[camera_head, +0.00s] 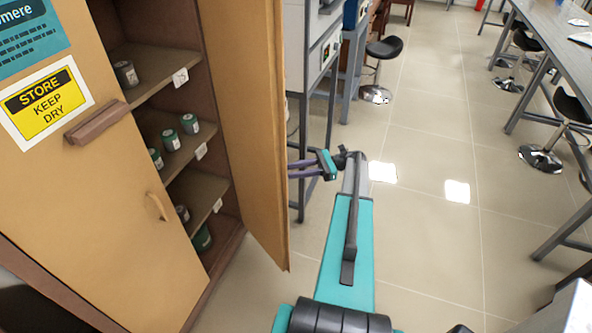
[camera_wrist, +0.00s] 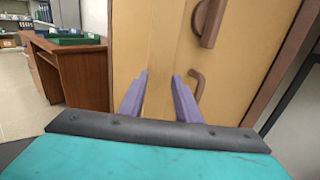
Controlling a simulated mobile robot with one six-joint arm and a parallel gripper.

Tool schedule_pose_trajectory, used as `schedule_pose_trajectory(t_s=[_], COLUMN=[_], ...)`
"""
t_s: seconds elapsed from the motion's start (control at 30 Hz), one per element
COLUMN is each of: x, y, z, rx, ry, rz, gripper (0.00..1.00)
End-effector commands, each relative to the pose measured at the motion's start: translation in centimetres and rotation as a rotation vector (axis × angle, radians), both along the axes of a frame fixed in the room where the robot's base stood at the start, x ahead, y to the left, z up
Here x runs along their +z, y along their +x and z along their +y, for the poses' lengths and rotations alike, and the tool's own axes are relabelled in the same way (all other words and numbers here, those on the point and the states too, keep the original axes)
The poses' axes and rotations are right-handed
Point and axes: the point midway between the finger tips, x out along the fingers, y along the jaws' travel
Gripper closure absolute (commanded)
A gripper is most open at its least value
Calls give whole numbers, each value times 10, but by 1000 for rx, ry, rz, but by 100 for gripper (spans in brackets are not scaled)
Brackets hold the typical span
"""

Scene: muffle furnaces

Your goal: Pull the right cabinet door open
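The right cabinet door (camera_head: 252,110) stands swung well out from the tan cabinet, showing the shelves inside. The left door (camera_head: 100,200) is shut and bears signs, a brown bar handle and a curved pull. My gripper (camera_head: 292,169) is at the right side of the open door, its purple fingers pointing left at the door's outer edge. In the wrist view my gripper (camera_wrist: 158,90) has its fingers apart, with tan door surface (camera_wrist: 238,60) ahead. A curved handle (camera_wrist: 197,88) and a brown bar handle (camera_wrist: 208,22) show right of the fingers. I cannot tell whether the fingers touch the door.
Several small cans (camera_head: 171,139) stand on the cabinet shelves. A grey metal rack (camera_head: 318,60) stands behind the open door, and a black stool (camera_head: 383,50) beyond it. Open tiled floor (camera_head: 430,220) lies to the right. A brown desk (camera_wrist: 75,75) shows at left in the wrist view.

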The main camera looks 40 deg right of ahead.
Motion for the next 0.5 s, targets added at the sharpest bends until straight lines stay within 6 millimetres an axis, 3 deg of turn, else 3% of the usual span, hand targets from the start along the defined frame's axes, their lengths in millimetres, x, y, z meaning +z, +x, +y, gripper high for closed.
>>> schedule_pose_trajectory(t_s=[0.5], x=[3], y=[-15], z=[11], rx=[0], ry=[-1], rz=[1], gripper=[70])
